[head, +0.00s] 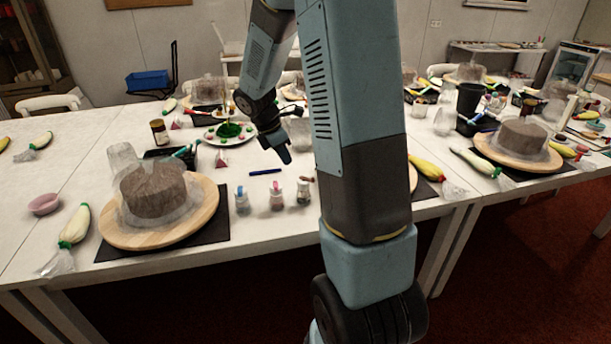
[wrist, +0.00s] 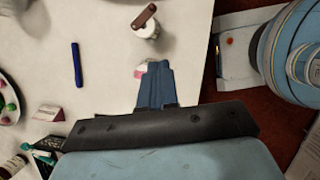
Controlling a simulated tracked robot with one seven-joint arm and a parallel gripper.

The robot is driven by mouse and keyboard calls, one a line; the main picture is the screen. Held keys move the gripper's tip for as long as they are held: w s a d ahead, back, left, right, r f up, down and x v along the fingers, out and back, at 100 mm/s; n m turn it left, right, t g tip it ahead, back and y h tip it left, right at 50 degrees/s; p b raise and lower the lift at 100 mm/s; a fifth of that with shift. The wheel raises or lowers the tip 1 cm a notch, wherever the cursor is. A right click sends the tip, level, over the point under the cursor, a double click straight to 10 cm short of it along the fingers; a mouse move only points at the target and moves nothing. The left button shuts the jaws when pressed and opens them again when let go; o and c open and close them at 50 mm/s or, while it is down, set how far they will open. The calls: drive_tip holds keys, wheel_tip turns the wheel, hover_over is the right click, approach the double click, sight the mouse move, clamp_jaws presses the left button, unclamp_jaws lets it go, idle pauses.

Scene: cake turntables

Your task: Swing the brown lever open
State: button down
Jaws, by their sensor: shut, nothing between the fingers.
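A small brown lever (wrist: 144,17) lies slantwise across the top of a small pale jar (wrist: 150,30) in the wrist view, up and left of my fingertips. In the head view the brown lever (head: 307,180) shows small on the rightmost jar (head: 303,194) of a short row near the table's front edge. My gripper (head: 284,156) hangs above the table behind that row. In the wrist view my gripper's (wrist: 155,66) blue-grey fingers are together, empty and apart from the lever. I cannot tell how far the lever is turned.
Two more small jars, one left (head: 242,201) and one middle (head: 276,196), stand beside it. A blue pen (head: 265,171) lies behind them. A round wooden turntable (head: 150,236) with a brown cake (head: 152,190) is to the left. The white table (wrist: 110,60) is bare around the pen.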

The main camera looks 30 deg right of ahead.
drive_tip(key=shift+n, duration=0.5)
drive_tip(key=shift+w+d+f, duration=0.1)
drive_tip(key=shift+d+f, duration=1.1)
drive_tip(key=shift+f, duration=0.35)
drive_tip(key=shift+d+f, duration=1.25)
drive_tip(key=shift+f, duration=0.35)
drive_tip(key=shift+w+d+f, duration=0.1)
drive_tip(key=shift+d+f, duration=1.1)
drive_tip(key=shift+f, duration=0.35)
drive_tip(key=shift+a, duration=0.1)
